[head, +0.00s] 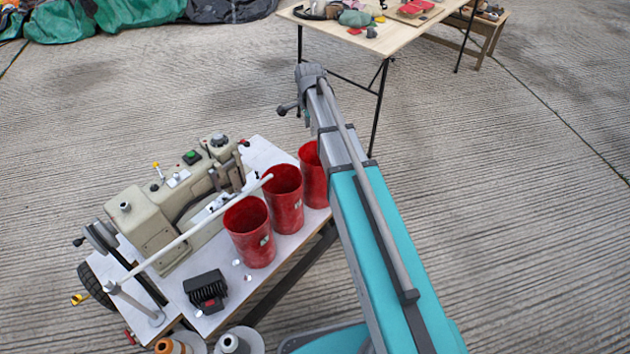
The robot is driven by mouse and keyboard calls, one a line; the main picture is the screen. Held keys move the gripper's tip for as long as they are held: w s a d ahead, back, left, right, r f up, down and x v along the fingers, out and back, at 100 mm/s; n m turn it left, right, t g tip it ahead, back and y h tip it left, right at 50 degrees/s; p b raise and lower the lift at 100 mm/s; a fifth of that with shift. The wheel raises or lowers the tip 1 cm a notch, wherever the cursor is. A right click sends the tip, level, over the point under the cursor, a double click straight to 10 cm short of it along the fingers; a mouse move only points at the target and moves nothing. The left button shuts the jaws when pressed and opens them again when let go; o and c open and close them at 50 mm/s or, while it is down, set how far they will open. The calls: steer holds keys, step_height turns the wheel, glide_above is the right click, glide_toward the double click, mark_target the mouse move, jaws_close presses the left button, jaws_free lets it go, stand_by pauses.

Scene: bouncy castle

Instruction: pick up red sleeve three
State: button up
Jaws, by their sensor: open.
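Three red sleeves, open-topped like cups, stand upright in a slanting row along the right side of a white-topped sewing table. The nearest red sleeve (250,234) is at the left of the row, and the middle red sleeve (284,203) is just behind it. The farthest red sleeve (313,185) is partly covered on its right by my teal and grey arm. Small pale labels show on the nearer two, too small to read, so I cannot tell which is number three. My arm reaches up past the row. I cannot make out my gripper's fingers.
A beige sewing machine (159,220) stands left of the sleeves, with a pale rod (205,219) slanting close to them. A black finned block (206,291) and thread cones (235,342) are in front. A wooden table (405,30) with tools stands behind. Open concrete floor lies right.

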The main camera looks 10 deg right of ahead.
mark_target(311, 149)
steer(key=shift+f+b, duration=2.55)
steer(key=shift+f, duration=0.25)
steer(key=shift+f, duration=0.1)
steer(key=shift+w+d+f+b, duration=0.1)
steer(key=shift+d+f+b, duration=0.05)
steer(key=shift+f+b, duration=2.4)
jaws_close()
